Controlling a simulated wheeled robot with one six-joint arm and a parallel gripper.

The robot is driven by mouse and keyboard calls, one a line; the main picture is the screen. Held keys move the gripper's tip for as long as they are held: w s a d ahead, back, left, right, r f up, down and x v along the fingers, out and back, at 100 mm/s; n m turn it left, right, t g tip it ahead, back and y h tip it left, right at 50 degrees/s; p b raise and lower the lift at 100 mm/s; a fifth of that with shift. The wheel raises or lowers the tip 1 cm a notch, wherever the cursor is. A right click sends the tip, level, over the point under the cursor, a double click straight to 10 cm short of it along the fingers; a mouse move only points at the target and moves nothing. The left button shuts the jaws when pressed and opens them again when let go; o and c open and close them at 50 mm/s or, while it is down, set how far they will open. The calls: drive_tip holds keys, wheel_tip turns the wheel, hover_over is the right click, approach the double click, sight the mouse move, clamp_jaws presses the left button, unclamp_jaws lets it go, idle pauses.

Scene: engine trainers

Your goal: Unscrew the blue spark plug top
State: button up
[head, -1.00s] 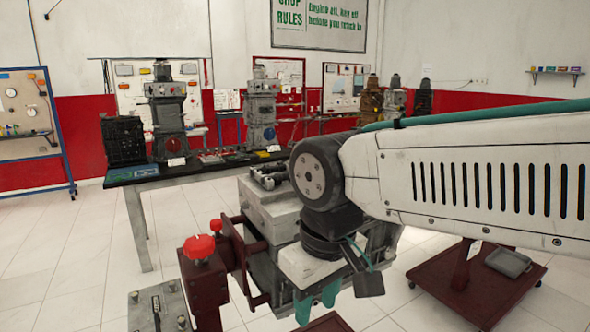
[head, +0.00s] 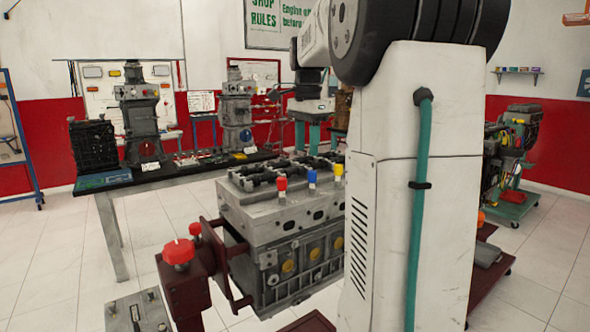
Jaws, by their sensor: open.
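The blue spark plug top (head: 312,178) stands upright on the near upper edge of a grey engine block (head: 262,210). A red top (head: 282,184) stands to its left and a yellow top (head: 338,170) to its right. My gripper (head: 307,143) has two teal fingers pointing down, apart and empty. In the picture it is above the blue top and looks farther back, clear of it. My white arm hides the right part of the engine block.
The block hangs on a dark red stand with red knobs (head: 178,252). A long bench (head: 150,176) with other engines stands behind it. A wired engine on a green trolley (head: 513,205) stands at the right.

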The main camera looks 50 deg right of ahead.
sight(312, 171)
drive_tip(key=shift+d+m, duration=0.4)
drive_tip(key=shift+d, duration=0.6)
drive_tip(key=shift+d+f, duration=0.15)
drive_tip(key=shift+d, duration=0.1)
wheel_tip(312, 171, down, 7)
drive_tip(key=shift+f, duration=0.2)
clamp_jaws()
